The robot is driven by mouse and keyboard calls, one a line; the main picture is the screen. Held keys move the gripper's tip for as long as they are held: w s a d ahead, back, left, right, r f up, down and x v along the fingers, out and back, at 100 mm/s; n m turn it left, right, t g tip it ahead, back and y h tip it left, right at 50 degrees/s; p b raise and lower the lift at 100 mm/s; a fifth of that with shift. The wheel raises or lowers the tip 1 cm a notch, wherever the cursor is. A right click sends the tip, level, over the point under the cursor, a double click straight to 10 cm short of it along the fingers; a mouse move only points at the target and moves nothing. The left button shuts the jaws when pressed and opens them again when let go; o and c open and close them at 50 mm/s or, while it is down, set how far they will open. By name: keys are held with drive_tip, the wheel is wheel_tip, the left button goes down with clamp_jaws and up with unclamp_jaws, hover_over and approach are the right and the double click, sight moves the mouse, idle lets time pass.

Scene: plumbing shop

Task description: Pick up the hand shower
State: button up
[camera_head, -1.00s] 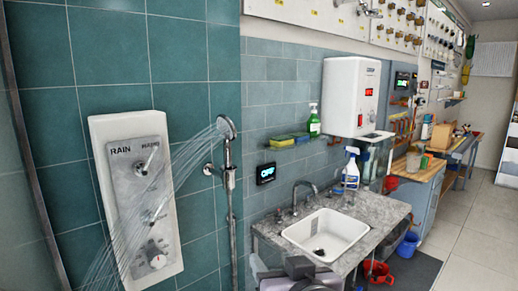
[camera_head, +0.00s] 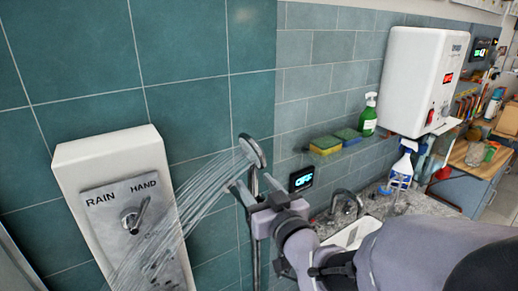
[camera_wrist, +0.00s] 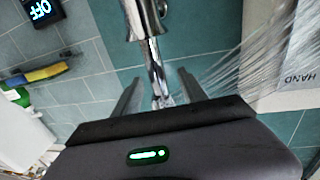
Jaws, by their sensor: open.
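The hand shower (camera_head: 253,152) is chrome with a round head, mounted upright on the teal tiled wall and spraying water down to the left. My gripper (camera_head: 252,190) is at its handle, just below the head. In the wrist view my gripper (camera_wrist: 159,78) is open, with one finger on each side of the chrome hand shower (camera_wrist: 153,60). Whether either finger touches it I cannot tell.
A white shower panel (camera_head: 105,160) marked RAIN and HAND, with a lever, is left of the spray. A small OFF display (camera_head: 301,178), sponges (camera_head: 325,146), a green bottle (camera_head: 368,115) and a white heater (camera_head: 425,75) are to the right. The sink (camera_head: 350,234) is partly behind my arm.

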sight(249, 174)
drive_tip(key=x, duration=0.6)
drive_tip(key=shift+w+d+f, duration=0.15)
drive_tip(key=shift+w+f, duration=0.05)
drive_tip(key=shift+f, duration=0.1)
drive_tip(key=shift+s+r, duration=0.1)
drive_tip(key=shift+s, duration=0.05)
clamp_jaws()
